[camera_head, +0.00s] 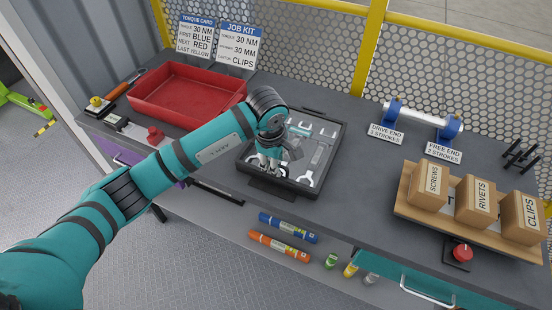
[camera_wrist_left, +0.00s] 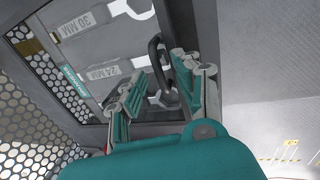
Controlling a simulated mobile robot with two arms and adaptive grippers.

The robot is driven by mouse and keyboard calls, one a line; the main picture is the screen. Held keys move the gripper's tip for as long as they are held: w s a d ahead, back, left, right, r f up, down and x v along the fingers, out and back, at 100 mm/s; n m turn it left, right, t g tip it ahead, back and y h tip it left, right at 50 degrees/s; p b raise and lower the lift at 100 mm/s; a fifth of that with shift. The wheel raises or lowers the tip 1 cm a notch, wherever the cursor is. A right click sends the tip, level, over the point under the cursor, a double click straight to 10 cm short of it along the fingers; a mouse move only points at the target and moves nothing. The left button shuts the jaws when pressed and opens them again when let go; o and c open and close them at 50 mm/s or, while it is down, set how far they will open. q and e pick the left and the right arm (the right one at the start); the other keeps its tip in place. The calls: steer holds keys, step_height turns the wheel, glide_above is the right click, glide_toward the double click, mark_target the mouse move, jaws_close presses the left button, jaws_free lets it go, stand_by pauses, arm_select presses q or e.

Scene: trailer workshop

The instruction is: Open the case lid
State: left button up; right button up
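The dark case (camera_head: 256,180) lies on the grey bench with its long front edge toward me. Wrenches show inside its frame; whether a clear lid covers them I cannot tell. No lid stands raised. My left gripper (camera_head: 272,166) is over the case's front left part and hides some of it. In the left wrist view, the case (camera_wrist_left: 100,60) shows wrenches labelled 30 MM and 24 MM. A black looped handle (camera_wrist_left: 156,62) stands between the two spread fingers of my left gripper (camera_wrist_left: 160,95); contact is not clear. My right gripper is not in view.
A red tray (camera_head: 185,95) is left of the case. Sign cards (camera_head: 240,42) stand behind. A roller on blue supports (camera_head: 422,115) and a wooden tray (camera_head: 405,205) with boxes are to the right. Markers (camera_head: 288,228) lie below the bench front.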

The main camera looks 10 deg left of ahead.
arm_select(q)
jaws_close()
steer(key=shift+r, duration=0.1)
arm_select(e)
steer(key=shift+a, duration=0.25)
arm_select(q)
steer(key=w+d+r+b, duration=0.1)
steer(key=w+r, duration=0.2)
steer(key=r, duration=0.4)
steer(key=w+d+r+b, duration=0.1)
steer(key=w+r+b, duration=0.1)
steer(key=w+r, duration=0.2)
steer(key=shift+d+r, duration=0.15)
steer(key=shift+r, duration=1.7)
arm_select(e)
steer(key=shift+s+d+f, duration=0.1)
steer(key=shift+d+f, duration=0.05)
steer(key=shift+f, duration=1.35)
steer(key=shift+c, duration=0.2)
